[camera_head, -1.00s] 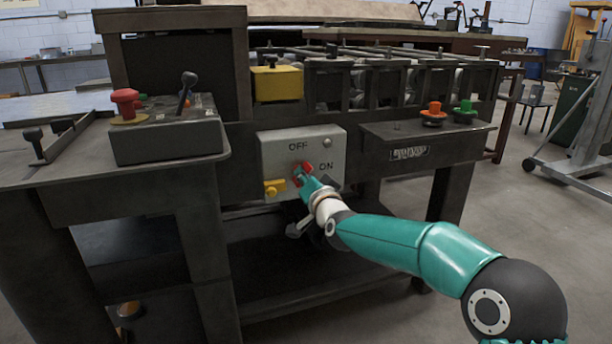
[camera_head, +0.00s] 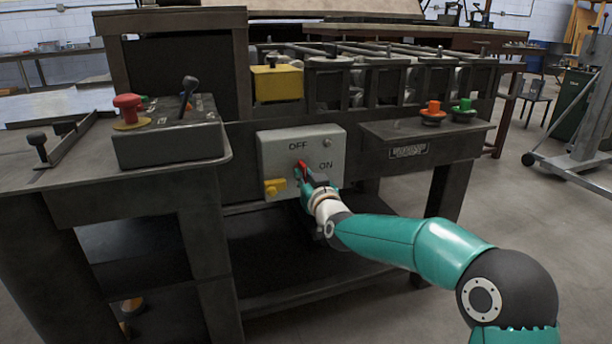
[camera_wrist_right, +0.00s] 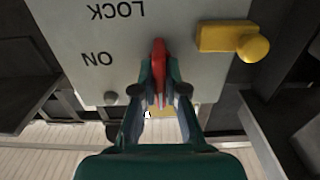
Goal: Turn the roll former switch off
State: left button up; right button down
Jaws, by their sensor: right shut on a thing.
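The roll former switch is a red handle (camera_head: 301,166) on a light grey box (camera_head: 330,148) marked OFF above and ON to the right. In the head view the handle stands steeply, its upper end just below OFF. My right gripper (camera_head: 305,179) is at the front of the box. In the right wrist view, where the panel is upside down, the fingers of my right gripper (camera_wrist_right: 159,92) are shut on the red handle (camera_wrist_right: 159,62), one on each side. The fingers partly hide the handle's lower part in the head view. My left gripper does not show.
A yellow knob (camera_head: 274,187) sticks out of the box's lower left. A control box (camera_head: 168,143) with a red button and lever stands on the left table. Orange (camera_head: 433,110) and green (camera_head: 465,108) buttons sit on the right ledge. Open floor lies to the right.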

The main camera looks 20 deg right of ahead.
jog(key=shift+f, duration=0.45)
jog(key=c, duration=1.4)
grip_release()
jog(key=shift+o, duration=0.9)
jog(key=shift+r, duration=0.25)
jog(key=shift+s, duration=0.1)
jog(key=s, duration=1.1)
jog(key=shift+s+d, duration=0.2)
jog(key=shift+s, duration=0.2)
jog(key=shift+d, duration=0.1)
